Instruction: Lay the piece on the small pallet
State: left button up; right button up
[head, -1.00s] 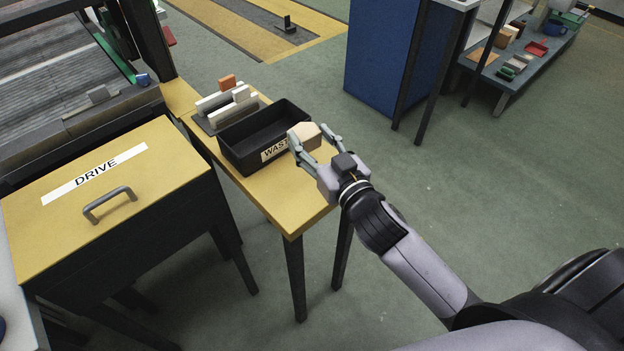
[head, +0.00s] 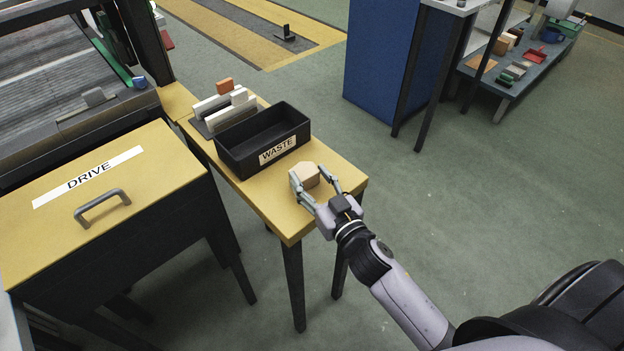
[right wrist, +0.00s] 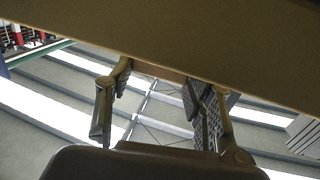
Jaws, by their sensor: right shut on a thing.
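The piece is a small pale tan block (head: 307,174). My right gripper (head: 313,180) is shut on it, one finger on either side, at the near right part of the wooden table, in front of the waste bin. I cannot tell whether the block touches the table top. In the right wrist view, both fingers of the right gripper (right wrist: 160,100) show, with a narrow brown strip between them under a broad tan surface. I cannot clearly make out a small pallet; a dark base (head: 204,129) under white slabs stands behind the bin. My left gripper is out of view.
The black bin marked WASTE (head: 240,160) stands on the narrow wooden table (head: 272,207), close behind the block. White slabs (head: 212,104) and an orange block (head: 225,86) stand beyond it. A yellow DRIVE cabinet (head: 140,190) is at left. Open floor lies right.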

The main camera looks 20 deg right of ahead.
jog(key=shift+f, duration=0.15)
jog(key=o, duration=1.2)
jog(key=shift+s, duration=0.15)
jog(key=s+d, duration=0.1)
jog(key=s, duration=1)
jog(key=shift+s+d+r+b, duration=0.2)
jog(key=shift+s+d+b, duration=0.05)
jog(key=shift+s+b, duration=0.1)
